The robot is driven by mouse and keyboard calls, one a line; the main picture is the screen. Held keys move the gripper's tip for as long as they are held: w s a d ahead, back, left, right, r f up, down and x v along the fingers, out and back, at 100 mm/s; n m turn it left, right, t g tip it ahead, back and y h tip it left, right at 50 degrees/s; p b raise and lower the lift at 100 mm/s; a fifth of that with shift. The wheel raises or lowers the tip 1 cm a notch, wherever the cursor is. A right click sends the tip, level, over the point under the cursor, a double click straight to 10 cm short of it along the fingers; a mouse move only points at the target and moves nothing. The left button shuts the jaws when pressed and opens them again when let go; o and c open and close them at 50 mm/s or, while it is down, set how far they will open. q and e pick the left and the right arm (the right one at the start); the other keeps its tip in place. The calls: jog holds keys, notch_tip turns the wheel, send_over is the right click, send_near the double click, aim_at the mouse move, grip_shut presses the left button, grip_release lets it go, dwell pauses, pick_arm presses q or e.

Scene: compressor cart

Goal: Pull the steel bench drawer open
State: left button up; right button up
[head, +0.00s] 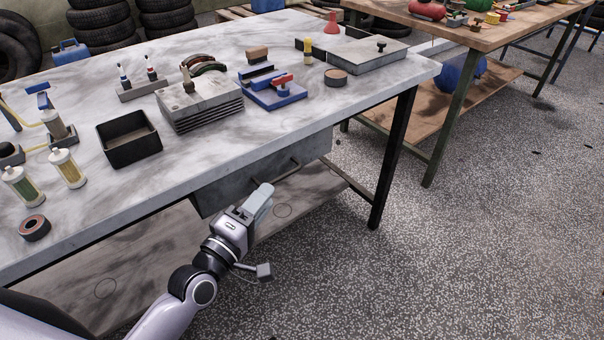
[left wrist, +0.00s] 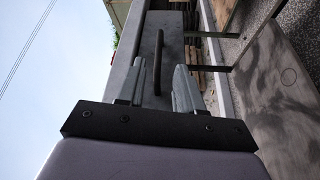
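The steel bench drawer (head: 228,186) hangs under the front edge of the marble-patterned bench top, and its front looks close under that edge. Its dark bar handle (head: 284,171) runs along the front. My left gripper (head: 262,198) is just in front of the drawer, near the handle's near end. In the left wrist view the two grey fingers of my left gripper (left wrist: 160,80) are apart, with the handle (left wrist: 157,62) seen between them, ahead of the drawer front (left wrist: 172,42). I see no contact with the handle. My right gripper is not in view.
The bench top (head: 270,130) carries a black bin (head: 129,138), a stack of grey plates (head: 200,103), a blue fixture (head: 277,92) and other parts. A lower shelf (head: 300,205) and a dark leg (head: 393,160) are beneath. The speckled floor (head: 480,230) at right is clear.

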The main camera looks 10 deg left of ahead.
aim_at(282, 175)
pick_arm(q)
jog(key=shift+b+x, duration=0.45)
jog(key=shift+x, duration=3.25)
jog(key=shift+c, duration=0.3)
grip_shut()
